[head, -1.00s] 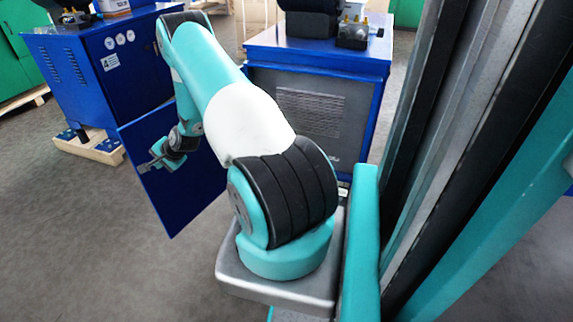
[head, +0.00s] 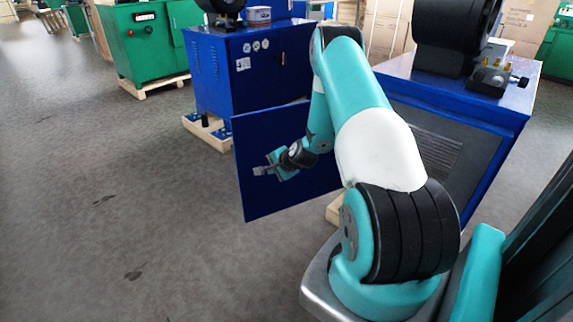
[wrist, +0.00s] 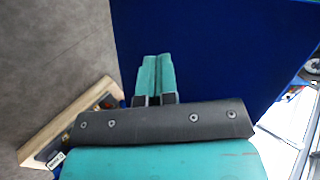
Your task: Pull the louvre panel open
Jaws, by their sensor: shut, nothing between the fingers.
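The blue panel (head: 262,205) stands swung out from the left side of the right-hand blue cabinet (head: 490,130), well away from its dark front. It is flat and plain on the side I see. My gripper (head: 262,170) is shut and empty, in front of the panel's face in the head view. In the wrist view my gripper's fingers (wrist: 155,78) are together, with the blue panel (wrist: 215,50) filling much of the picture behind them. I cannot tell whether they touch it.
A louvred vent (head: 437,152) shows on the cabinet's dark front. Another blue cabinet (head: 235,75) on a wooden pallet (head: 207,132) stands behind the panel. A green machine (head: 135,45) is farther back. The grey floor (head: 110,200) at left is clear.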

